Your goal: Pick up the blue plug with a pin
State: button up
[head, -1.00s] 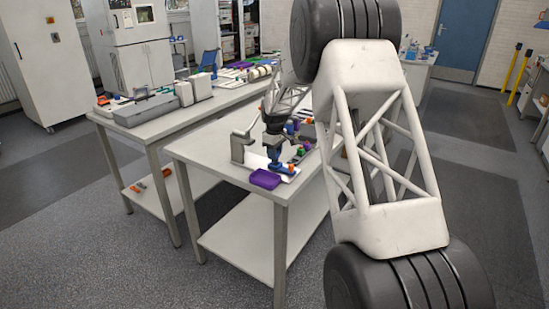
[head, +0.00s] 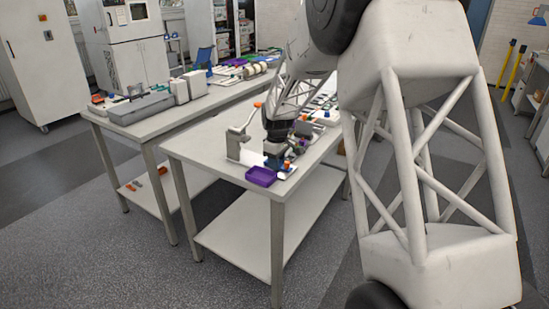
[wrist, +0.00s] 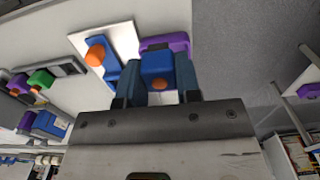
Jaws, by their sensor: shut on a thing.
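The blue plug (wrist: 158,64) shows in the wrist view as a blue block with an orange pin (wrist: 160,85) on it. It sits between the two fingers of my gripper (wrist: 159,76), which are shut on its sides. In the head view my gripper (head: 276,157) points down over the front part of the near bench, just behind a purple tray (head: 261,177). The plug is mostly hidden there by the fingers and arm. The tray also shows in the wrist view, partly behind the plug (wrist: 178,42).
A white plate (wrist: 115,36) carries another blue part with an orange knob (wrist: 95,55), close beside my gripper. A grey stand with a lever (head: 236,145) stands left of it on the near bench (head: 200,150). Green and purple parts (wrist: 40,80) lie farther left in the wrist view.

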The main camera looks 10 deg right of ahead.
jog(key=shift+s+a+r, duration=0.1)
jog(key=shift+s, duration=1.45)
jog(key=w+a+r, duration=0.2)
jog(key=w+a, duration=0.3)
jog(key=w, duration=0.3)
jog(key=shift+f, duration=0.1)
jog(key=shift+f, duration=3.9)
